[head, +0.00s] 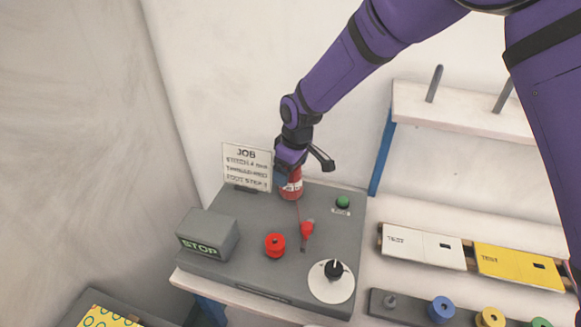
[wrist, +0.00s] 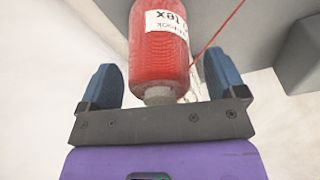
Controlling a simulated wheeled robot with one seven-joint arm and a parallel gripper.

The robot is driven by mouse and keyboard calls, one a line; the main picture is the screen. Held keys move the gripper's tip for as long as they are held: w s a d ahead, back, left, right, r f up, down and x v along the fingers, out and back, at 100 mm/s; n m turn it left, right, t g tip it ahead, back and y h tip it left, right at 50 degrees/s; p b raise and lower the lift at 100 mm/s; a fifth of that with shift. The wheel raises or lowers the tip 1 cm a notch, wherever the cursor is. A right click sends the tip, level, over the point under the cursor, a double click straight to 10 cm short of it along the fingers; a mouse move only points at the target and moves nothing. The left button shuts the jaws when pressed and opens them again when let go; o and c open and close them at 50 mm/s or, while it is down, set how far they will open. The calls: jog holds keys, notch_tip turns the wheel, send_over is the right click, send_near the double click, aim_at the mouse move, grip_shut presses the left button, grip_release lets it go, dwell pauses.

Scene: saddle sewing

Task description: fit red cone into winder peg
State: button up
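The red cone (head: 291,186), with a white label, stands at the back of the grey machine top, below my gripper (head: 290,163). In the wrist view the cone (wrist: 160,45) is between the two blue fingers of my gripper (wrist: 162,65), with a narrow gap on each side. The gripper looks open around the cone's end and not closed on it. A thin red thread runs from the cone toward a small red part (head: 307,229) on the machine. The winder peg is not visible; whatever is under the cone's base is hidden.
The JOB sign (head: 246,167) stands close left of the gripper. A STOP box (head: 208,234), a red spool (head: 275,245) and a white dial (head: 331,282) are on the machine top. A pegged shelf (head: 460,113) and a row of spools (head: 441,309) are at right.

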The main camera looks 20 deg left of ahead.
jog(key=shift+r, duration=0.1)
jog(key=r, duration=0.3)
jog(key=d+r, duration=0.1)
jog(key=r, duration=0.6)
jog(key=shift+s+d+r, duration=0.25)
jog(key=shift+d+r, duration=0.05)
